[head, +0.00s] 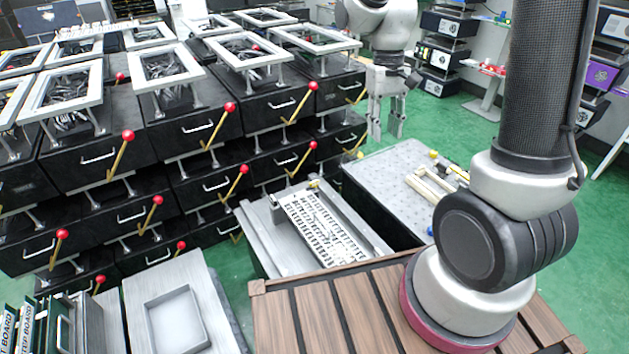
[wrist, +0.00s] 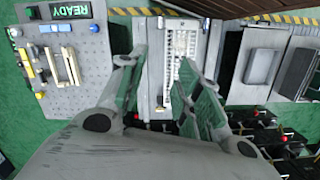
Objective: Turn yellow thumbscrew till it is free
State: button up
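My gripper (head: 386,128) hangs pointing down with its fingers apart and nothing between them, above the floor side of the grey perforated plate (head: 385,185). In the wrist view my gripper (wrist: 160,85) is also open. A small yellow knob (head: 434,153) stands on the far side of the perforated plate. Another small yellow part (head: 314,183) sits at the back of the fixture with the white slotted board (head: 322,228). I cannot tell which yellow part is the thumbscrew. My gripper is apart from both.
Black drawer units with yellow, red-knobbed levers (head: 122,155) fill the left. A grey tray (head: 175,320) lies at lower left. Cream bars (head: 430,188) lie on the perforated plate, which also shows in the wrist view (wrist: 85,90) beside a READY sign (wrist: 68,10). Green floor is open behind.

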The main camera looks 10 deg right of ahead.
jog(key=w+a+f+m+g, duration=0.15)
jog(key=w+a+f, duration=0.25)
jog(key=w+f, duration=0.7)
jog(key=m+t, duration=0.3)
jog(key=m, duration=0.8)
send_over(315, 181)
notch_tip(315, 181, down, 19)
jog(key=shift+s+a+r, duration=0.1)
jog(key=shift+r, duration=0.05)
jog(key=shift+w+m, duration=0.2)
jog(key=shift+m, duration=0.85)
notch_tip(315, 181, down, 8)
jog(key=shift+r, duration=0.1)
grip_shut()
